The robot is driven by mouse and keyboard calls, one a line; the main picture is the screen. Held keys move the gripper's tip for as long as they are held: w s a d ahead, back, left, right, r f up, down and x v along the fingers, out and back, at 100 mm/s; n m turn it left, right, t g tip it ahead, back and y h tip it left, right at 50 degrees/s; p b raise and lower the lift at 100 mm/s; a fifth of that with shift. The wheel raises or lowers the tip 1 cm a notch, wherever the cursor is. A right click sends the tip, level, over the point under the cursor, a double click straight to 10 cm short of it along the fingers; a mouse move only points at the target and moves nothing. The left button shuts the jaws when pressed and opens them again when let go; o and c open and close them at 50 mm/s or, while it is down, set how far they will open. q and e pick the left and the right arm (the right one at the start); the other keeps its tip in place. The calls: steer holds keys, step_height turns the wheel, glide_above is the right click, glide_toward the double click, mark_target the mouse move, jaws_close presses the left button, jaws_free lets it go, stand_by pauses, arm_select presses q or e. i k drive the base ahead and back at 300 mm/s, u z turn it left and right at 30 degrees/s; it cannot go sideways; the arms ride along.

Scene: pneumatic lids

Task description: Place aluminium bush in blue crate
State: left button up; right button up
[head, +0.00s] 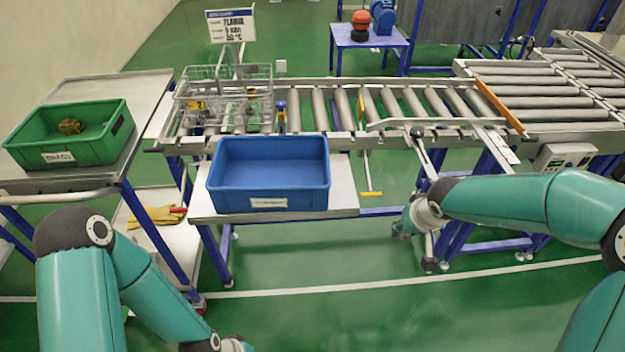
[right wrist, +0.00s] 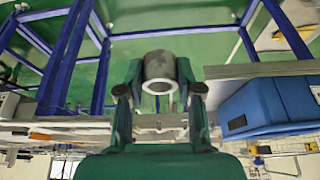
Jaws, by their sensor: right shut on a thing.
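The aluminium bush (right wrist: 159,68) is a short grey hollow cylinder, held between the fingertips of my right gripper (right wrist: 159,90) in the right wrist view. In the head view my right gripper (head: 408,226) is to the right of the blue crate and apart from it, beyond the table's right end; the bush cannot be made out there. The blue crate (head: 232,196) stands on a small metal table in front of the conveyor and looks empty. It also shows at the right of the right wrist view (right wrist: 250,112). My left arm runs out at the bottom edge, its gripper out of frame.
A green crate (head: 92,152) with a brass-coloured part (head: 70,126) stands on the left bench. A wire basket (head: 222,98) sits on the roller conveyor (head: 345,108) behind the blue crate. Blue frame legs and a yellow-handled tool (head: 370,193) are close to my right gripper.

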mark_target(273, 182)
steer(key=u, duration=1.1)
steer(key=i, duration=0.1)
steer(key=z, duration=1.55)
steer(key=k, duration=1.2)
steer(key=u, duration=1.05)
steer(key=i, duration=1.2)
steer(key=z, duration=0.05)
